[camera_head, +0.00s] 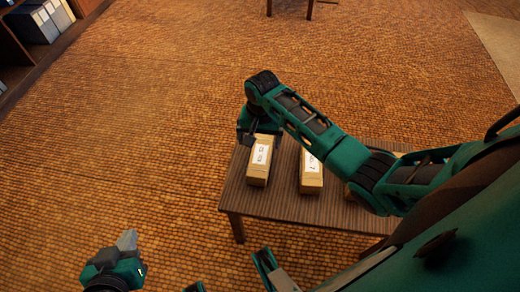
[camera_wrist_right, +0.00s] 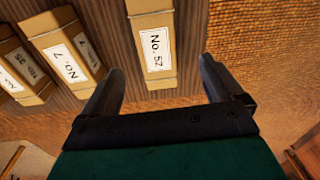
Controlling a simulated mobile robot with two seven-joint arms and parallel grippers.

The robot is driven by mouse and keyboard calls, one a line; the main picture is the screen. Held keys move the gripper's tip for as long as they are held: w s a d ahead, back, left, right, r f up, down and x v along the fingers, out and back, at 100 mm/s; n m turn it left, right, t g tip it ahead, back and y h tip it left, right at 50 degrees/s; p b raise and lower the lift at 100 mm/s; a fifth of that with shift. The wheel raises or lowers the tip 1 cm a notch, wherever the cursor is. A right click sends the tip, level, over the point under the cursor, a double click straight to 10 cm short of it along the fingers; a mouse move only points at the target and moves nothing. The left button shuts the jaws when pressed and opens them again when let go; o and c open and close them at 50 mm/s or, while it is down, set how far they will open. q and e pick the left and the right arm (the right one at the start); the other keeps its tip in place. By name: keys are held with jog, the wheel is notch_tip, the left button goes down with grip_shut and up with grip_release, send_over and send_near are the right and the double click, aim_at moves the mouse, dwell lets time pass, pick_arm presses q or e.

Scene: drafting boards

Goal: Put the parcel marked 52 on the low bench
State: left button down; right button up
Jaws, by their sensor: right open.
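The parcel marked No. 52 (camera_wrist_right: 152,75) is a tan box with a white label. It also shows in the head view (camera_head: 259,177), at the left end of a brown slatted table (camera_head: 290,205). My right gripper (camera_wrist_right: 158,68) is open, and the parcel shows between its fingertips with a gap on each side. In the head view my right gripper (camera_head: 247,138) is at the parcel's far end, partly hidden by its own arm. My left gripper (camera_head: 127,240) is at the lower left, away from the table; its jaw opening is unclear. I cannot tell which furniture is the low bench.
A parcel marked No. 7 (camera_wrist_right: 68,62) lies beside it, and another parcel (camera_wrist_right: 20,70) lies farther along. My right arm covers part of the table. Another wooden piece (camera_head: 290,5) stands at the top edge. A shelf with binders (camera_head: 40,20) is top left. The floor between is clear.

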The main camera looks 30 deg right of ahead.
aim_at(257, 169)
jog(key=s+a+f+n+t, duration=0.2)
jog(key=s+f, duration=0.1)
jog(key=shift+s+a+y, duration=0.2)
jog(key=shift+a+y, duration=0.15)
jog(key=shift+y, duration=0.05)
pick_arm(q)
jog(key=shift+w+d, duration=0.1)
pick_arm(e)
jog(key=s+a+r+n+t+y, duration=0.2)
jog(key=s+a+r+n+t, duration=0.2)
jog(key=s+r+n+t, duration=0.3)
jog(key=s+r+t, duration=0.1)
jog(key=s, duration=0.2)
jog(key=shift+a+n, duration=0.15)
jog(key=shift+n, duration=0.15)
pick_arm(q)
jog(key=shift+r, duration=0.1)
pick_arm(e)
jog(key=shift+s, duration=0.1)
